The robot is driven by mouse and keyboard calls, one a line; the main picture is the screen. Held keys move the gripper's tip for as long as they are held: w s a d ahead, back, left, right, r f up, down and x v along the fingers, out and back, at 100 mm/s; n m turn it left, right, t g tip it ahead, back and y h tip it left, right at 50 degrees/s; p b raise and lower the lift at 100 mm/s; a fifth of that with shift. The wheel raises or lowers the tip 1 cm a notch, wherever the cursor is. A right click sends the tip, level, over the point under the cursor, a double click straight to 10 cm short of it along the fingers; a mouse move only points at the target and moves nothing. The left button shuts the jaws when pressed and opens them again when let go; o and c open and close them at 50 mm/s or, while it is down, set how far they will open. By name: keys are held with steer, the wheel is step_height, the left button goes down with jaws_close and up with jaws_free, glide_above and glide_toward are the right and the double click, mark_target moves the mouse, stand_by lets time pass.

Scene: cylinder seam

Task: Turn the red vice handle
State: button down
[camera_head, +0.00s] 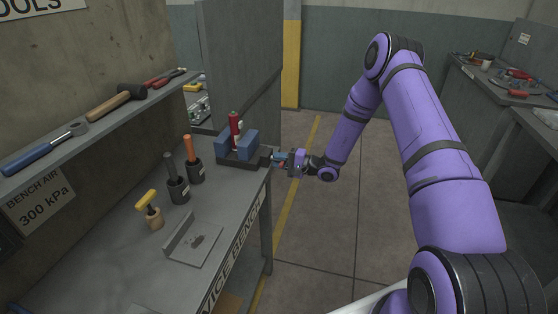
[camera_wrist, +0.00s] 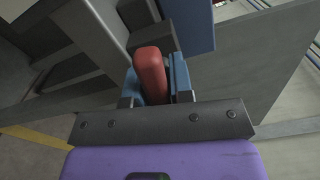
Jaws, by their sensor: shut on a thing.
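The blue-jawed vice (camera_head: 238,148) sits at the far right corner of the workbench, with a red cylinder (camera_head: 235,126) upright between its jaws. Part of a blue vice jaw (camera_wrist: 190,22) shows at the top of the wrist view. The red vice handle (camera_wrist: 151,75) is close in front of the wrist camera. My gripper (camera_wrist: 157,85) is shut on the handle, with one blue finger on each side of it. In the head view my gripper (camera_head: 279,160) reaches the vice from the right, and the handle is mostly hidden there.
Holders with an orange-handled tool (camera_head: 189,147) and a dark-handled tool (camera_head: 169,165) stand on the bench, near a yellow-handled tool (camera_head: 147,200) and a metal angle plate (camera_head: 192,242). A wall shelf (camera_head: 98,113) carries hand tools. A grey partition (camera_head: 240,65) rises behind the vice. The floor right of the bench is clear.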

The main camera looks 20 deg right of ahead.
steer(key=shift+f+n, duration=0.15)
steer(key=shift+n, duration=0.85)
steer(key=c, duration=1.1)
jaws_free()
steer(key=v, duration=1.1)
